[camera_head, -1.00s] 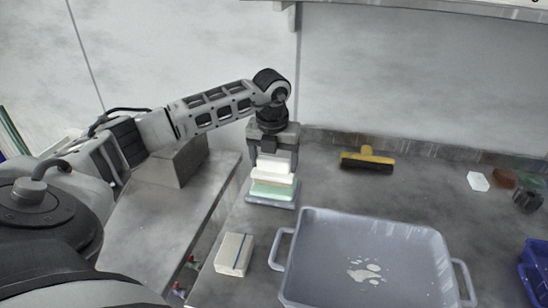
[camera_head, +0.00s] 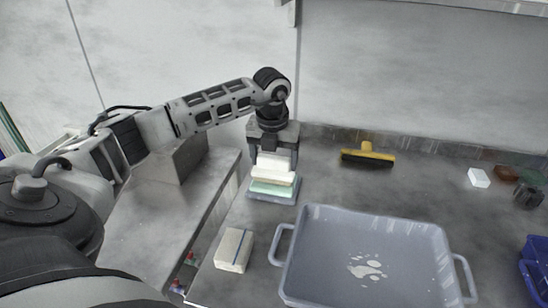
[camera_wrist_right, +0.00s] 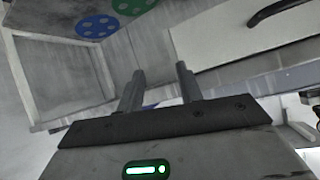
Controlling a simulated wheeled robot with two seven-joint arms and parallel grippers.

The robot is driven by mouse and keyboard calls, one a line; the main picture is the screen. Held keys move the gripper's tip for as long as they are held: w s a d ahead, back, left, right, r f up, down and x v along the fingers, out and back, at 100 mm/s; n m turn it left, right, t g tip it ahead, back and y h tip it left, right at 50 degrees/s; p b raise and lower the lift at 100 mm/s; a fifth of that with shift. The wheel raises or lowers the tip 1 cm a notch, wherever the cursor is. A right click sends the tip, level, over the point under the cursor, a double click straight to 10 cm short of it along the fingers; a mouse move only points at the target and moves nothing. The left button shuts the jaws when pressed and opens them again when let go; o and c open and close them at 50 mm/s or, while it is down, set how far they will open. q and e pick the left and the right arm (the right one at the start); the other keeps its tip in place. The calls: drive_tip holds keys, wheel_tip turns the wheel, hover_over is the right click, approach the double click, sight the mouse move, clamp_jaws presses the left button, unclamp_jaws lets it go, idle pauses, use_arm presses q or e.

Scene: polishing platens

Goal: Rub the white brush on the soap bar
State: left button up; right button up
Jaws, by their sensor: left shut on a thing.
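My left gripper (camera_head: 273,148) points down at the back left of the counter, shut on the white brush (camera_head: 275,173). The brush is over a pale green soap bar (camera_head: 272,188). It appears to touch the top of the bar, though the contact line is hard to make out. The bar sits in a grey-blue dish (camera_head: 272,198). The gripper hides the upper part of the brush. My right gripper (camera_wrist_right: 160,85) shows only in the right wrist view, with its two fingers apart and nothing between them.
A grey basin (camera_head: 296,240) with whitish spots inside stands front centre. A cream block with a blue stripe (camera_head: 233,250) lies left of it. A yellow-and-black squeegee (camera_head: 367,155) lies near the back wall. A white piece (camera_head: 479,177) and a blue bin (camera_head: 537,262) are right.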

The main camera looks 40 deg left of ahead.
sight(275, 155)
use_arm(q)
drive_tip(key=shift+f, duration=0.4)
idle(1.1)
drive_tip(key=shift+r+p, duration=2.7)
drive_tip(key=shift+r, duration=0.85)
drive_tip(key=shift+f, duration=0.1)
